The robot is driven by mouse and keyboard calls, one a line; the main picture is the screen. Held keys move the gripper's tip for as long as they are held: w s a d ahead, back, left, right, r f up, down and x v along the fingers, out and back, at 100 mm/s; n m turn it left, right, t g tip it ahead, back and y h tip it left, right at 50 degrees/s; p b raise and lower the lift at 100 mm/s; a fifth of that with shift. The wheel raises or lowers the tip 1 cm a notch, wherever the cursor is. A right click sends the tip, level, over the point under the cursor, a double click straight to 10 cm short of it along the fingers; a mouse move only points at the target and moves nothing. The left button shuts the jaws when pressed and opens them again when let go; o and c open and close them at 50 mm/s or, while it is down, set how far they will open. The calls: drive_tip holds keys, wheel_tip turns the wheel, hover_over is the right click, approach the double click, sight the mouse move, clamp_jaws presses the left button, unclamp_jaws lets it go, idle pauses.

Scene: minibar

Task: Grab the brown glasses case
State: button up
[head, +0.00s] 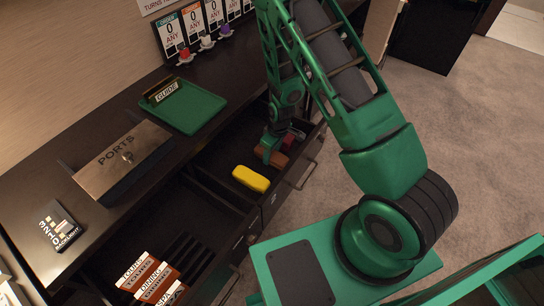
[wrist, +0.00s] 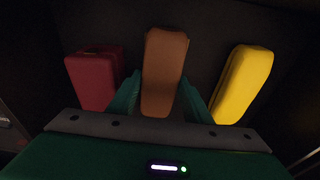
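The brown glasses case (wrist: 165,70) stands out lengthwise in the middle of the wrist view, between the two green fingers of my gripper (wrist: 161,92). One finger is on each side of it, very close to its sides. I cannot tell whether the fingers press on it. In the head view my gripper (head: 267,148) is down in an open drawer, over the brown case (head: 277,160), which is partly hidden by the fingers.
A yellow case (head: 251,178) lies near the brown one, and a red case (head: 290,139) on its other side; both flank it in the wrist view. The drawer's walls surround them. A green tray (head: 188,108) and a PORTS box (head: 122,160) are on the counter.

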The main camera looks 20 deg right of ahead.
drive_tip(key=shift+c, duration=1)
drive_tip(key=shift+r, duration=0.1)
